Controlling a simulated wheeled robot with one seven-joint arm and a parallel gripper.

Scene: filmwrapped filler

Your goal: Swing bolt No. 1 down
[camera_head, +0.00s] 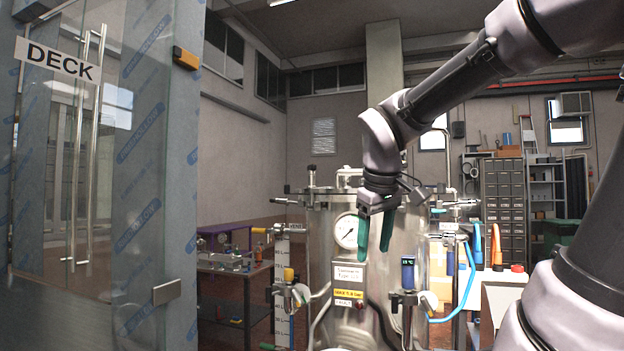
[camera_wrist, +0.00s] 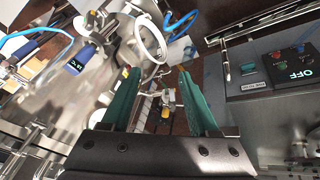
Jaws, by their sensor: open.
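A steel vessel (camera_head: 328,245) with a round dial gauge (camera_head: 346,230) stands upright in the middle of the head view. Bolt-like fittings sit around its lid rim: one sticks out left (camera_head: 286,201), one stands upright (camera_head: 312,175), and one sticks out right (camera_head: 462,203). I read no numbers on them, so I cannot tell which is bolt No. 1. My gripper (camera_head: 374,247) hangs in front of the vessel's upper wall, green fingers pointing down, open and empty. In the wrist view its fingers (camera_wrist: 158,75) are apart, with blurred steel and a pale ring beyond them.
A glass door marked DECK (camera_head: 60,60) with a blue-printed frame stands at the left. Valves, a blue hose (camera_head: 468,285) and a blue digital meter (camera_head: 408,273) surround the vessel. A control box reading OFF (camera_wrist: 270,72) shows in the wrist view. A bench (camera_head: 232,268) stands back left.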

